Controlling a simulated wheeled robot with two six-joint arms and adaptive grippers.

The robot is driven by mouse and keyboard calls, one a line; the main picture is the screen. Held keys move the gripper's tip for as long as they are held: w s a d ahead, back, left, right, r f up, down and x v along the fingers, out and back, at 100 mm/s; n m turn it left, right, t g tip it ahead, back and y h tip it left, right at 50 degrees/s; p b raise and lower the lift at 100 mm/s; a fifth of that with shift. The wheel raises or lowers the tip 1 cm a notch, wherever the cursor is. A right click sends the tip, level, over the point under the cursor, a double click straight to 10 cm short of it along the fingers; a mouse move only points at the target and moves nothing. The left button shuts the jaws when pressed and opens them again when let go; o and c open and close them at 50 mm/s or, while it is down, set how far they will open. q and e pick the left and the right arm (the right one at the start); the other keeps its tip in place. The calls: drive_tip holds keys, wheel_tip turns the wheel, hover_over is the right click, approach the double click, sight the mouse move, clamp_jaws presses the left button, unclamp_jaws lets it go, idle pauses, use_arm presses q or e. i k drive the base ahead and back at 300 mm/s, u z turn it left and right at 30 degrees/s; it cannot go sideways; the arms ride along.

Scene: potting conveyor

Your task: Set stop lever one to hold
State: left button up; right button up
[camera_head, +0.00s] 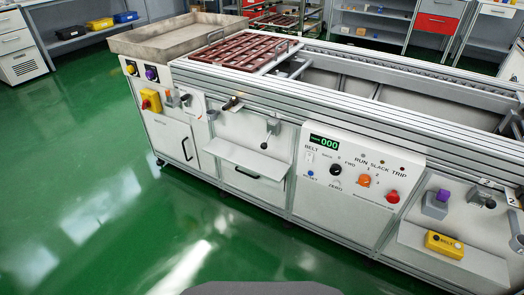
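Two lever-like parts show on the front of the conveyor (330,110). One is a grey block with a thin rod (268,137), which slants down to a dark ball end over a white shelf. The other is a short dark handle (232,103) sticking out just below the top rail, further left. Labels beside them are too small to read, so I cannot tell which is stop lever one or how its positions are marked. Neither of my grippers is in view.
A control panel (350,165) has a 000 display, knobs and a red button. The white shelf (246,158) juts out below the rod. A yellow button box (444,245) sits on a lower right shelf. A grey tray (178,37) tops the left end. Green floor is clear in front.

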sight(264, 146)
drive_tip(key=z, duration=0.45)
drive_tip(key=k, duration=0.55)
drive_tip(key=z, duration=0.5)
drive_tip(key=i, duration=0.95)
drive_tip(key=u, duration=1.2)
drive_tip(key=i, duration=0.45)
drive_tip(key=u, duration=0.4)
